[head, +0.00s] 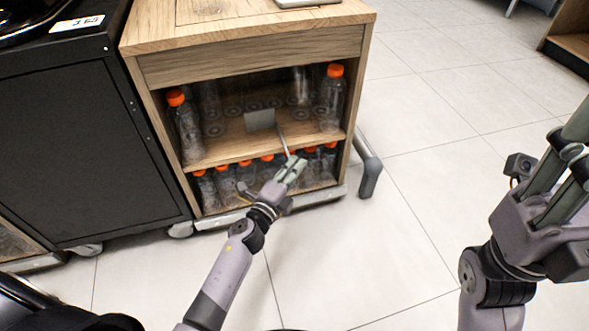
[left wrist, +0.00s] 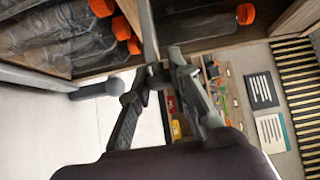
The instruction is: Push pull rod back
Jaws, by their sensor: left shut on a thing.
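The pull rod (head: 283,140) is a thin grey metal rod with a flat plate (head: 259,120) at its far end. The plate stands over the upper shelf of the wooden cabinet. My left gripper (head: 290,172) is shut on the rod's near end, in front of the cabinet opening. In the left wrist view the rod (left wrist: 148,32) runs up from between the fingers (left wrist: 160,78) toward the shelves. My right gripper (head: 568,170) is raised at the right edge, away from the cabinet. Its fingertips are partly cut off.
Orange-capped clear bottles stand at the left (head: 187,130) and right (head: 332,98) of the upper shelf (head: 245,146). More bottles (head: 225,180) fill the lower shelf. A black cabinet (head: 85,140) adjoins on the left. A grey handle (head: 371,170) juts out at right. The floor at right is clear.

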